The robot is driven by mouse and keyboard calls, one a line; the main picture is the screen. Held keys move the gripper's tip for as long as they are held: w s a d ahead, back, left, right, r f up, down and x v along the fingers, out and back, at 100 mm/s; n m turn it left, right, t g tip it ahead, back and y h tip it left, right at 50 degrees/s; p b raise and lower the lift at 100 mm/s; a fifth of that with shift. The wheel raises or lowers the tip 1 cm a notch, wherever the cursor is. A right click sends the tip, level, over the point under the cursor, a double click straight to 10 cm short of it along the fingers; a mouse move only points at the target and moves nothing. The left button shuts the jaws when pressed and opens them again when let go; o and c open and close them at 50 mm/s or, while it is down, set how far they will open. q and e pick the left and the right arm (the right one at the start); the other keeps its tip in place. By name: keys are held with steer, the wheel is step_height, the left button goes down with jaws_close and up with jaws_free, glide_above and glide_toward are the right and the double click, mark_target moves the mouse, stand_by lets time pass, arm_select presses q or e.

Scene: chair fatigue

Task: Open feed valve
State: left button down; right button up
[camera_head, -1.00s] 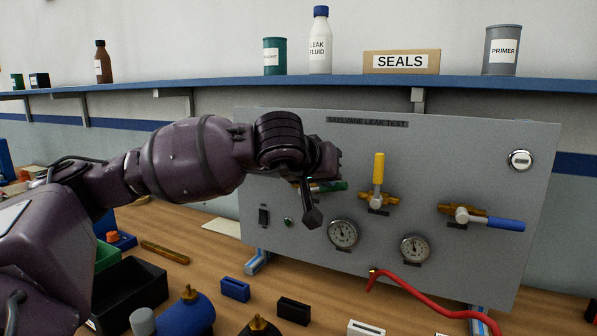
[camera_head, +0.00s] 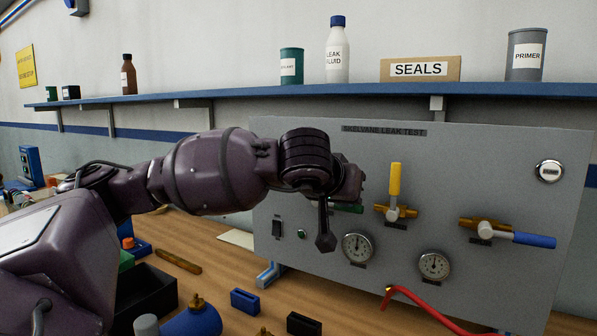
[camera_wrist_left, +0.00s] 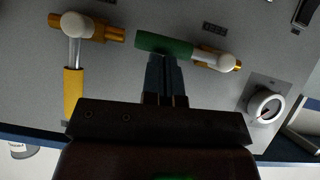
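A grey test panel (camera_head: 480,150) holds three valves with brass bodies. The green-handled valve (camera_head: 347,208) is mostly hidden behind my left gripper in the head view; in the left wrist view its green handle (camera_wrist_left: 163,43) lies nearly crosswise. The yellow handle (camera_head: 395,179) stands upright. The blue handle (camera_head: 534,240) points right. The valve labels are too small to read. My left gripper (camera_wrist_left: 164,62) has its narrow fingers close together, with tips at the edge of the green handle; I cannot tell whether they touch it. My right gripper is out of view.
Two gauges (camera_head: 357,247) (camera_head: 434,265) sit below the valves, and a red hose (camera_head: 420,302) runs in front of the panel. A dark bin (camera_head: 147,296) and small parts lie on the wooden bench (camera_head: 225,274). A shelf (camera_head: 300,93) with bottles and cans is above.

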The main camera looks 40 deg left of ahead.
arm_select(q)
steer(key=w+r+p+v, duration=0.1)
steer(key=r+p+v, duration=0.1)
steer(key=v, duration=1.1)
steer(key=shift+w+p, duration=0.35)
steer(key=shift+p, duration=0.2)
steer(key=shift+d+r, duration=0.1)
steer(key=shift+d, duration=0.05)
